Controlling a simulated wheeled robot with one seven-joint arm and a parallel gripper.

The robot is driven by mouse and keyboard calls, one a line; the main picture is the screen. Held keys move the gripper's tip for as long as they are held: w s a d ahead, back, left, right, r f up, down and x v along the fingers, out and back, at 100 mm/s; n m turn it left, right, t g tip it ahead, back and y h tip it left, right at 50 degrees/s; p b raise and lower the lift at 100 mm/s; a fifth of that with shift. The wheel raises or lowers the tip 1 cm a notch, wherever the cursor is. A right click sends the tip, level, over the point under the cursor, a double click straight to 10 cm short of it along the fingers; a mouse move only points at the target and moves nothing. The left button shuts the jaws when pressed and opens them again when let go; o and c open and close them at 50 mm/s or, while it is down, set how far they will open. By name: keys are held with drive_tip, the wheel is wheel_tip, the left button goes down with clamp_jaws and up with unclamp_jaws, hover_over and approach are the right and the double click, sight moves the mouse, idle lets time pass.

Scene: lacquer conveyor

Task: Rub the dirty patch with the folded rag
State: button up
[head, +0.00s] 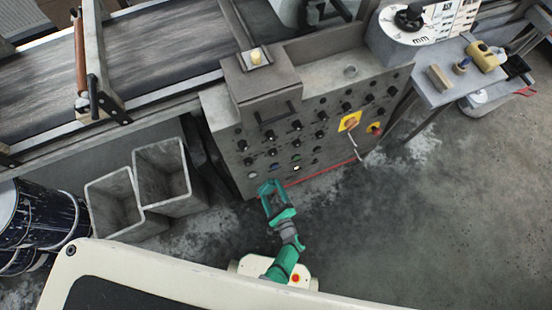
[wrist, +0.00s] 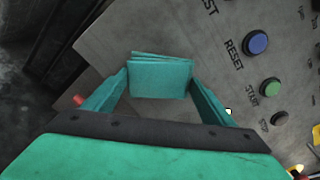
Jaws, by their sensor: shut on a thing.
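My gripper (head: 272,194) is in front of the lower part of a grey control cabinet (head: 225,120). The wrist view shows it shut on a folded teal rag (wrist: 160,78), gripped between the two fingers with its layered edge at the top. The rag is much the same colour as my fingers. The panel face with its buttons fills the background behind the rag; I cannot tell whether the rag touches it. I cannot make out a distinct dirty patch in either view; the rag and fingers hide part of the panel.
A blue button (wrist: 257,43) and a green button (wrist: 270,88) are right of the rag. Two grey bins (head: 115,205) and dark drums (head: 45,225) stand at the left. A conveyor (head: 40,70) runs behind; a side table (head: 440,90) is at the right.

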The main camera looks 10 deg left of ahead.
sight(262, 193)
drive_tip(key=shift+s+a, duration=1.2)
drive_tip(key=shift+a, duration=0.3)
drive_tip(key=v, duration=0.6)
drive_tip(key=shift+d, duration=0.1)
drive_tip(key=shift+v, duration=1.45)
